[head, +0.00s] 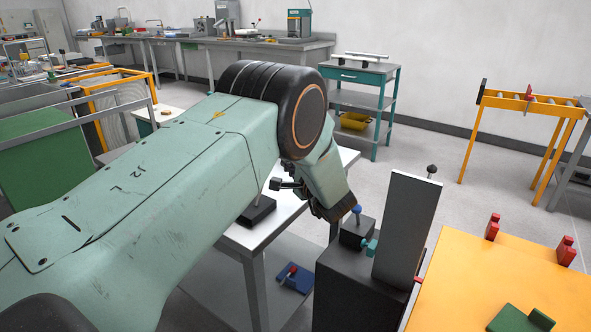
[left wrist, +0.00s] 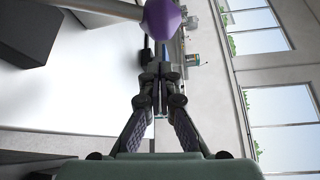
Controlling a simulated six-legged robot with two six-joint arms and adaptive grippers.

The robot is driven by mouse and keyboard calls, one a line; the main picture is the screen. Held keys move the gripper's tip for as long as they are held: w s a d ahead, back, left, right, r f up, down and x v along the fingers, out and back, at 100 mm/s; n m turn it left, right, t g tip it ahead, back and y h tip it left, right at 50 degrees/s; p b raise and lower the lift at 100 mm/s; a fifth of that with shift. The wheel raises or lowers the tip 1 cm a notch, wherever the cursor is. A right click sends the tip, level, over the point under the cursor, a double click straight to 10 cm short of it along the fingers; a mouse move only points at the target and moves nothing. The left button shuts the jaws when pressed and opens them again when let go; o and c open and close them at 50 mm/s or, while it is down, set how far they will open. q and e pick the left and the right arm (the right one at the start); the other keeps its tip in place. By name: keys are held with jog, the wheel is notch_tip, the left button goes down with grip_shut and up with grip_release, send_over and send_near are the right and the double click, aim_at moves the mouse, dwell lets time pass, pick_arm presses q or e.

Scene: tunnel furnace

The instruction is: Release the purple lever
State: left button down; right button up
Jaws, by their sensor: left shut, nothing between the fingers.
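The purple lever's knob (left wrist: 163,20) shows at the top of the left wrist view, on a pale grey rod (left wrist: 92,8) running off to the left. My left gripper (left wrist: 159,88) is shut and empty, its fingertips below the knob in that picture and apart from it. The purple knob is hidden there, behind my arm. My right gripper is not in view.
A black pedestal (head: 345,290) with a blue-knobbed lever (head: 356,209) and a dark upright panel (head: 407,225) stand close to my wrist's right. An orange table (head: 500,285) is at the lower right. Under the white table (head: 270,225) is a blue block with a red knob (head: 292,272).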

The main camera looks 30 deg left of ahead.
pick_arm(q)
jog(key=s, duration=0.3)
jog(key=shift+a+r, duration=0.35)
jog(key=shift+r, duration=0.05)
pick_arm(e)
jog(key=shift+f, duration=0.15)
pick_arm(q)
jog(key=shift+s+r, duration=0.1)
jog(key=shift+r, duration=0.05)
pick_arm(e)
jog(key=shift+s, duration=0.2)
